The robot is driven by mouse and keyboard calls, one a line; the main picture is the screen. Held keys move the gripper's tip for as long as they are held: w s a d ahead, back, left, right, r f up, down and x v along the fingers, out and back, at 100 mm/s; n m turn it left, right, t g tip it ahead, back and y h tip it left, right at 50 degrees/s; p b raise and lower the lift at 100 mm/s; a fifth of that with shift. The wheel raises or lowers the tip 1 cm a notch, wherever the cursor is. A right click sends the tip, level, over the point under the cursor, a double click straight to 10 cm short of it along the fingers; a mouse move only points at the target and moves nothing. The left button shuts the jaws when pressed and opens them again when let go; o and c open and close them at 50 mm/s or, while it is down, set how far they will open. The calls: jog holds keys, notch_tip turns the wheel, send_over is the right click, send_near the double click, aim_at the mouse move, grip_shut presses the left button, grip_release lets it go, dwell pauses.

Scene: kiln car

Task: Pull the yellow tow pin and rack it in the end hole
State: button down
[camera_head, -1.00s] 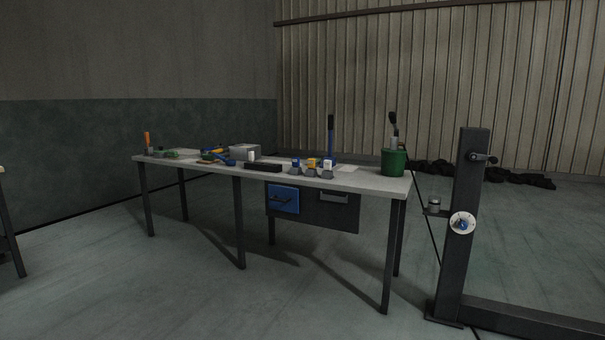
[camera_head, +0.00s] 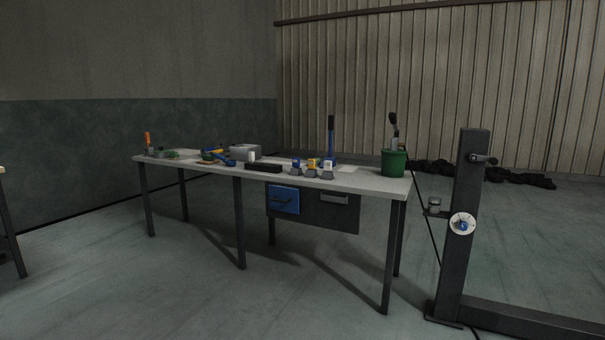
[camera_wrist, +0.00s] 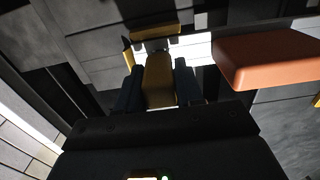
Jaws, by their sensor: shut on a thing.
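In the wrist view my gripper (camera_wrist: 159,90) has two dark fingers closed on either side of a yellow piece, which I take to be the yellow tow pin (camera_wrist: 159,72). Its shaft lies between the fingers, and a wider yellow crosspiece (camera_wrist: 156,32) shows beyond the fingertips. The pin's lower end is hidden by my gripper. I cannot make out the end hole in either view. My gripper does not show in the head view.
An orange block (camera_wrist: 268,58) is close on the right in the wrist view. In the head view a grey workbench (camera_head: 385,184) carries small blocks with blue, yellow and white tops (camera_head: 311,168), a green bucket (camera_head: 394,163) and tools. A dark post (camera_head: 466,205) stands at right. Floor in front is clear.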

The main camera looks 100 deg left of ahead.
jog(key=shift+r, duration=0.1)
jog(key=shift+r+p, duration=2.2)
jog(key=shift+p, duration=0.2)
notch_tip(320, 180, up, 6)
jog(key=p, duration=0.6)
jog(key=shift+r+p, duration=0.2)
jog(key=shift+p, duration=0.1)
jog(key=shift+f, duration=0.1)
